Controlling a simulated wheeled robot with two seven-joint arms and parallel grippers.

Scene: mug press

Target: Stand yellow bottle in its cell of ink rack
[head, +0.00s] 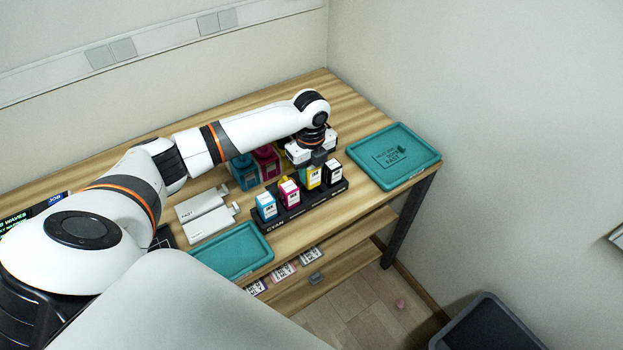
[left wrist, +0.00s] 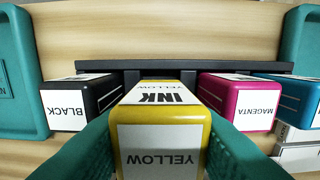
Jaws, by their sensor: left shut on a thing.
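The yellow bottle (head: 313,178) is upright between the magenta and black bottles at the ink rack. My left gripper (head: 314,164) is above the rack and shut on it. In the left wrist view the yellow bottle (left wrist: 160,140) fills the space between the teal fingers, label facing the camera, nearer than its neighbours. The dark ink rack (head: 296,214) holds the cyan (head: 266,206), magenta (head: 289,192) and black (head: 333,173) bottles upright. The yellow bottle's base is hidden, so I cannot tell whether it rests on the cell floor. My right gripper is out of view.
Larger cyan (head: 243,172) and magenta (head: 266,160) containers stand behind the rack, close to my left arm. Teal trays lie at the right (head: 419,155) and front left (head: 238,256). Two white flat pieces (head: 208,213) lie left of the rack.

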